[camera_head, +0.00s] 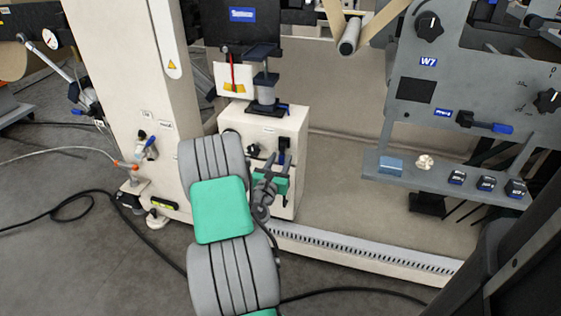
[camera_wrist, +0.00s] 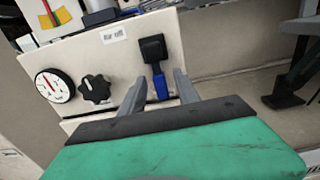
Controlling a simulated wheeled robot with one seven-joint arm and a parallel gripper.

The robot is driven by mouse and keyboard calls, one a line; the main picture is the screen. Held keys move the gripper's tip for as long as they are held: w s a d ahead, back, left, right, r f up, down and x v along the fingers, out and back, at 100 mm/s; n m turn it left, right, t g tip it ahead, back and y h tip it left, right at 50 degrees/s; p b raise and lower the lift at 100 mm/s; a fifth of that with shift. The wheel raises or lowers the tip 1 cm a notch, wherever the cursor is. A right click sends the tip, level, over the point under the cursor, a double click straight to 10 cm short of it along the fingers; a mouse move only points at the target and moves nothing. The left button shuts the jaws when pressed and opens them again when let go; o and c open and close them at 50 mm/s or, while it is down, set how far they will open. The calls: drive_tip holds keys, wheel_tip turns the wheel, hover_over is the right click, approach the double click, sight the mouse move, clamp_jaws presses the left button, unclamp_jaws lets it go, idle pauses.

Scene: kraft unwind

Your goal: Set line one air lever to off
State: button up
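A lever (camera_wrist: 157,68) with a black body and a blue handle is mounted on the front of a beige box. Its handle (camera_wrist: 161,88) points down. The same lever looks dark and small in the head view (camera_head: 283,151). My gripper (camera_wrist: 160,76) is open, with one finger on each side of the blue handle in the wrist view and visible gaps beside it. In the head view my gripper (camera_head: 265,186) is low in front of the box, partly hidden by my arm. I cannot tell whether the fingers touch the handle. The lever's line number is not readable.
The beige box (camera_wrist: 112,62) also carries a round gauge (camera_wrist: 54,86), a black knob (camera_wrist: 95,90) and a small label (camera_wrist: 115,35). Another blue-handled valve (camera_head: 148,146) is on the column at left. A grey W7 panel (camera_head: 470,80) with a blue-tipped lever (camera_head: 485,124) stands right.

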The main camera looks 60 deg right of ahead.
drive_tip(key=shift+d, duration=0.25)
drive_tip(key=shift+c, duration=0.5)
clamp_jaws()
idle(0.8)
